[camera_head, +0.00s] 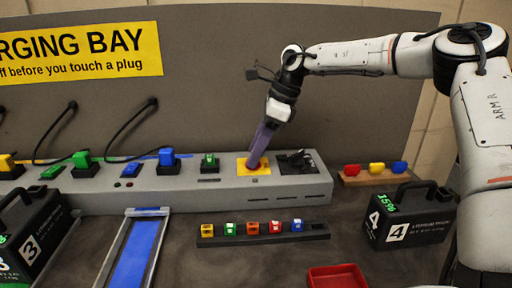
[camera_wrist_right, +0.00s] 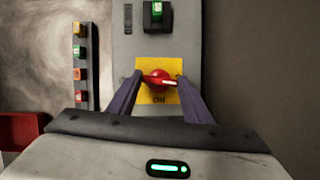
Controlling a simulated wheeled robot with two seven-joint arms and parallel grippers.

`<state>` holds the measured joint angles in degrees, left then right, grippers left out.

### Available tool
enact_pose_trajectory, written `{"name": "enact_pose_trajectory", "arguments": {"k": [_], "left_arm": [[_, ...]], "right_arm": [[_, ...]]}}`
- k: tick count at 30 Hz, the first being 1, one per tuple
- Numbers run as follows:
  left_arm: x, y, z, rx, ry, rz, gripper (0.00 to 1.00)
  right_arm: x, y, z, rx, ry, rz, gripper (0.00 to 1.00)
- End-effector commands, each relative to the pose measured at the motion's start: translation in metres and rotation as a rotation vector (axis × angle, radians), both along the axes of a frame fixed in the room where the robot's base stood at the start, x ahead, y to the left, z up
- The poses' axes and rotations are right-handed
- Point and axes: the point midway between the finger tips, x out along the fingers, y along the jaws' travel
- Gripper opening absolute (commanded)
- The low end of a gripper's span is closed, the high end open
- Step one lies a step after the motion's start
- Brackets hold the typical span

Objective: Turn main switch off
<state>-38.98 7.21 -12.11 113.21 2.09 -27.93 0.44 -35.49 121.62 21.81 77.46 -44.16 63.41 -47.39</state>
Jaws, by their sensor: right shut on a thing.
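The main switch is a red rotary knob with a white mark on a yellow plate, on the right part of the grey charging unit. My right gripper (camera_head: 258,160) reaches down to the switch in the head view. Its purple fingers are on either side of the knob in the right wrist view (camera_wrist_right: 158,88), shut on it. In the head view the fingers largely hide the knob. My left gripper is not in view.
The grey charging unit (camera_head: 225,198) carries blue, green and yellow plugs. A rack of small coloured blocks (camera_head: 262,238) stands in front. Black battery 4 (camera_head: 415,218) is at right, battery 3 (camera_head: 40,235) at left. A red tray (camera_head: 337,277) lies front right.

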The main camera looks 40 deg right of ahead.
Motion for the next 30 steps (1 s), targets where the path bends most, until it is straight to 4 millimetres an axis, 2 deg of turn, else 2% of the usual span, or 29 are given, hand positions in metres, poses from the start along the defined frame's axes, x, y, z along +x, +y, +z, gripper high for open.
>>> {"name": "enact_pose_trajectory", "arguments": {"k": [9, 26, 27, 29, 30], "left_arm": [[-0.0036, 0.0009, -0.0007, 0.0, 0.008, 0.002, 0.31], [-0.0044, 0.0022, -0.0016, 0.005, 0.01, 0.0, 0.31], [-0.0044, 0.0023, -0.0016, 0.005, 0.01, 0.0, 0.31], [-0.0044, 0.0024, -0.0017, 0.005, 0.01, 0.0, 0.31], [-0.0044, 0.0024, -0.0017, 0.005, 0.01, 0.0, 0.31]], "right_arm": [[0.0012, -0.0009, 0.0001, -0.003, -0.001, 0.124, 0.23], [0.001, -0.0007, 0.0004, -0.004, -0.001, 0.151, 0.23], [0.001, -0.0007, 0.0004, -0.004, -0.002, 0.151, 0.52], [0.001, -0.0007, 0.0004, -0.004, -0.001, 0.15, 0.62], [0.001, -0.0007, 0.0003, -0.003, -0.001, 0.15, 0.64]]}}
